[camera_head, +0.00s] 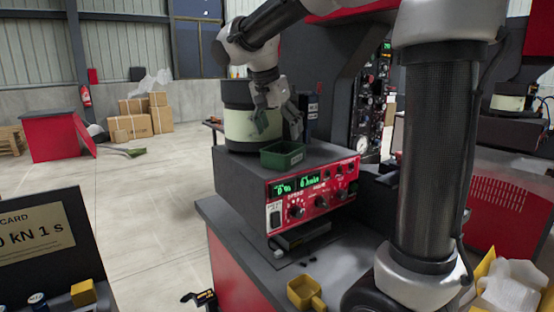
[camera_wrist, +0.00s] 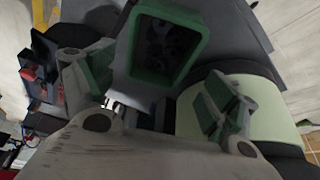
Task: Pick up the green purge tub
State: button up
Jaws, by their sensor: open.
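The green purge tub (camera_head: 283,155) is a small open-topped box on the grey top of the control unit, near its front edge. In the wrist view the tub (camera_wrist: 134,46) shows its green rim and dark contents, at the top centre. My gripper (camera_head: 277,118) is just above and behind the tub in the head view, with its fingers spread. In the wrist view the open fingers (camera_wrist: 156,92) lie to either side below the tub, with nothing between them. Whether a finger touches the tub cannot be told.
The control unit (camera_head: 311,198) has a red front panel with knobs and green displays. A pale green and black bowl feeder (camera_head: 238,125) stands close behind the tub. A yellow scoop-like container (camera_head: 305,293) sits on the bench below. Open floor (camera_head: 150,200) lies to the left.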

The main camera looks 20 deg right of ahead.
aim_at(284, 149)
jog(key=shift+x, duration=3.5)
jog(key=shift+f, duration=0.25)
jog(key=shift+s, duration=0.1)
jog(key=c, duration=1)
jog(key=shift+o, duration=0.2)
jog(key=shift+r, duration=0.15)
